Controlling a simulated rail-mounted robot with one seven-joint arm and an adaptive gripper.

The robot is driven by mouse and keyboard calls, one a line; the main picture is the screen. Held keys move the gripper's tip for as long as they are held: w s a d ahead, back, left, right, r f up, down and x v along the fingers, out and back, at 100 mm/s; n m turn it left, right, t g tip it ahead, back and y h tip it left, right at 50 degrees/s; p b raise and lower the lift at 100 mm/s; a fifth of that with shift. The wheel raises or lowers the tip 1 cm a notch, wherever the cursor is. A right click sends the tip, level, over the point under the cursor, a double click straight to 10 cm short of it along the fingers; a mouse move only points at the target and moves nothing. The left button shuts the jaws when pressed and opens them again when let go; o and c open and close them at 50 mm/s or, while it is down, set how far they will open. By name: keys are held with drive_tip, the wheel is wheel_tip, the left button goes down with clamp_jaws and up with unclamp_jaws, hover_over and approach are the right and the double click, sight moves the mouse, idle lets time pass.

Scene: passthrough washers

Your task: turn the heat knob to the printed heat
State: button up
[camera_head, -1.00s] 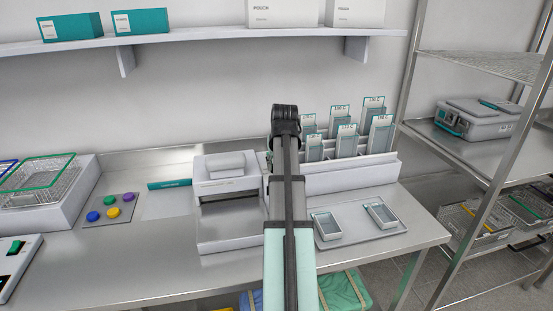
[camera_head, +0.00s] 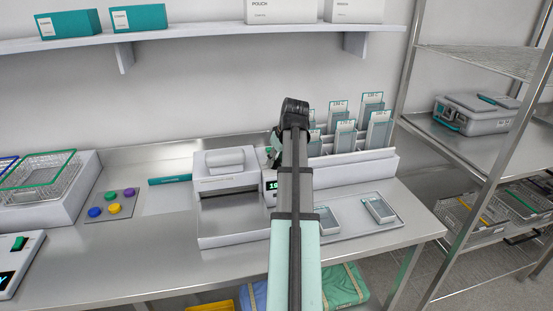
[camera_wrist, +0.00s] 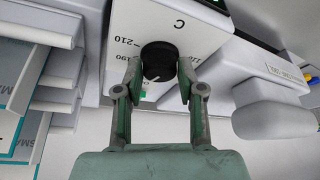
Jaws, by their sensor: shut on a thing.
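The heat knob (camera_wrist: 158,58) is a round black dial on the white front of the sealer. In the wrist view, a white pointer mark shows on its lower edge. Around it are the prints 210, 190 and C; one finger partly covers the scale near 190. My gripper (camera_wrist: 158,70) has one finger on each side of the knob and is shut on it. In the head view, the white sealer (camera_head: 226,170) stands mid-bench. A lit display (camera_head: 271,186) beside it reads 19, with the rest hidden behind my arm. The knob is hidden there.
Pouches with printed heat labels (camera_head: 345,135) stand in a white rack at the right, too small to read surely. Coloured buttons (camera_head: 112,205) and a wire basket (camera_head: 40,180) are left. A shelf (camera_head: 200,45) runs above.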

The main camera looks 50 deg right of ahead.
drive_tip(key=shift+f, duration=0.1)
drive_tip(key=o, duration=1.1)
drive_tip(key=shift+o, duration=0.2)
drive_tip(key=v, duration=1.2)
drive_tip(key=shift+w, duration=0.1)
